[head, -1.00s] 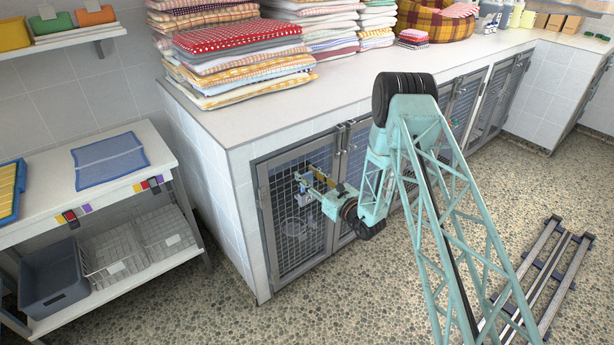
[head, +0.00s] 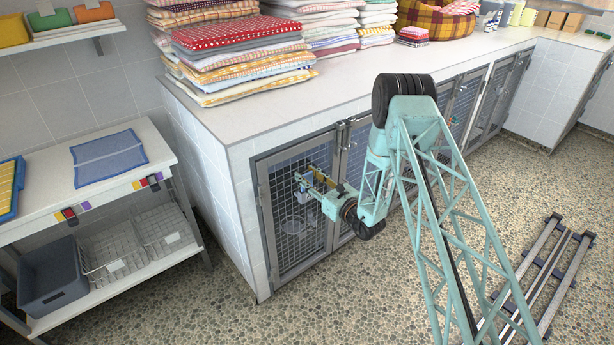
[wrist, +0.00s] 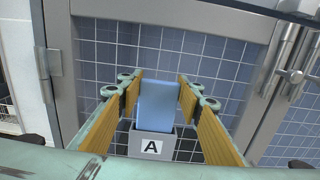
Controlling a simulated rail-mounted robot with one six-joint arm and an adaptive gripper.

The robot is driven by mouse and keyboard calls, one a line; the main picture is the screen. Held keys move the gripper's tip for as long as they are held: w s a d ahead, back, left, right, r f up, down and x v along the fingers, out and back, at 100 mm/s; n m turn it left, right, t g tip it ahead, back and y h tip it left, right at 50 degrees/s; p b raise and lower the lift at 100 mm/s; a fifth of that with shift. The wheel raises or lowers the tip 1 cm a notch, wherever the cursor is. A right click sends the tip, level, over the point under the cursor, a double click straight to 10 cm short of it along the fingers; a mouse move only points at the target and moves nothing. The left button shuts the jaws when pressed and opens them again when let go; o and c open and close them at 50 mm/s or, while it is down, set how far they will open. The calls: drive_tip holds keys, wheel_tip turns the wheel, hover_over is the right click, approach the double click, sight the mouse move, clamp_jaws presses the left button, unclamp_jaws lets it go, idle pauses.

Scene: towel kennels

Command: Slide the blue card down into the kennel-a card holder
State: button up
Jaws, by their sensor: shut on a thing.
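The blue card (wrist: 158,106) stands upright between the wooden-faced fingers of my gripper (wrist: 158,93) in the wrist view. My gripper is shut on it. The grey card holder (wrist: 153,143) with a white "A" label is right below the card, in front of the wire mesh door. The card's lower edge meets the holder's top in this view; I cannot tell whether it is inside the slot. In the head view my gripper (head: 318,188) is at the mesh of the nearest kennel door (head: 292,235), and the card and holder are too small to make out clearly.
The door's metal frame (wrist: 62,60) stands to the left, and a latch (wrist: 292,75) is at the right. The white counter (head: 245,112) with stacked towels (head: 240,65) is above the kennels. A shelf unit (head: 60,215) stands left.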

drive_tip(key=shift+f+b, duration=1.1)
drive_tip(key=shift+f, duration=0.7)
idle(0.7)
drive_tip(key=o, duration=0.9)
drive_tip(key=shift+s, duration=0.1)
drive_tip(key=shift+v, duration=5.95)
